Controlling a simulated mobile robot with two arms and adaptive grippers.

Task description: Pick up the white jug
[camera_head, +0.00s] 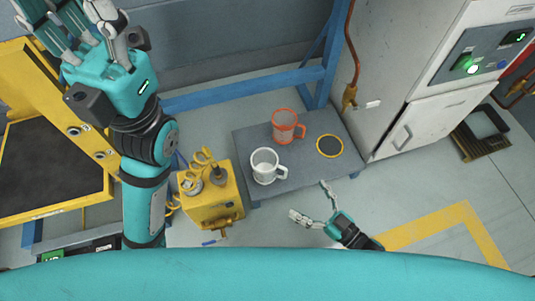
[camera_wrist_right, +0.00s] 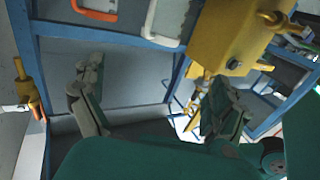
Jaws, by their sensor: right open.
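The white jug (camera_head: 265,169) stands upright on a low grey table, near its front left edge, with its handle to the right. In the right wrist view a white looped handle (camera_wrist_right: 150,18) shows at the top edge, probably the jug's; the rest is cut off. My right gripper (camera_head: 309,200) is open and empty just off the table's front edge, to the right of and nearer than the jug, not touching it. Its two spread fingers also show in the right wrist view (camera_wrist_right: 155,82). My left gripper (camera_head: 82,22) is raised at the upper left, far from the jug, partly cut off.
An orange-red jug (camera_head: 284,127) stands just behind the white one. A black disc with a yellow rim (camera_head: 330,146) lies right of them on the grey table (camera_head: 254,140). A yellow machine (camera_head: 212,208) stands close left; a grey cabinet (camera_head: 405,80) stands right. Floor at front right is clear.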

